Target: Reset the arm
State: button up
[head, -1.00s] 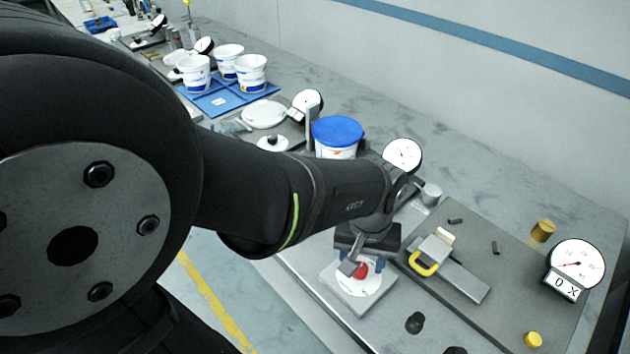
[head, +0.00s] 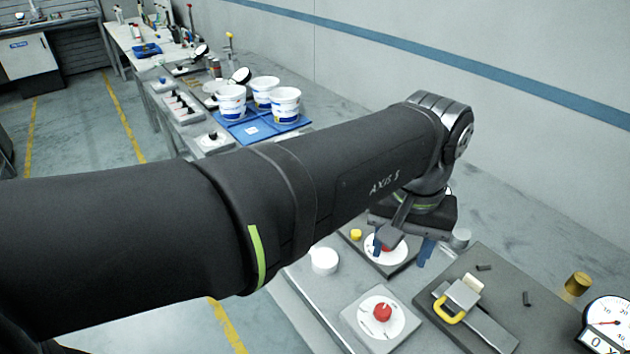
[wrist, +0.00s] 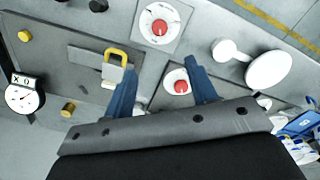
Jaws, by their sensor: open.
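My gripper (head: 402,248) hangs from the raised arm at the right of centre in the head view. Its two blue fingers are apart with nothing between them, and they also show in the wrist view (wrist: 162,84). Below it in the head view is a red knob on a white dial (head: 386,262), partly hidden by the gripper; in the wrist view this dial (wrist: 178,90) appears between the fingers, beyond them. A second red-knobbed dial (head: 381,317) on a grey plate is clear of the gripper; it also shows in the wrist view (wrist: 160,33).
A yellow-handled slide (head: 462,301) sits on a dark plate at right, beside a brass knob (head: 577,284) and a round gauge (head: 610,312). White tubs (head: 263,92) stand on a blue tray (head: 262,127) behind the arm. A white cylinder (head: 324,261) stands left of the dials.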

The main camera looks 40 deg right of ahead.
aim_at(384, 309)
dwell(0.4)
notch_tip(384, 309, down, 18)
jog(key=shift+r, duration=0.25)
dwell(0.3)
jog(key=shift+r, duration=0.15)
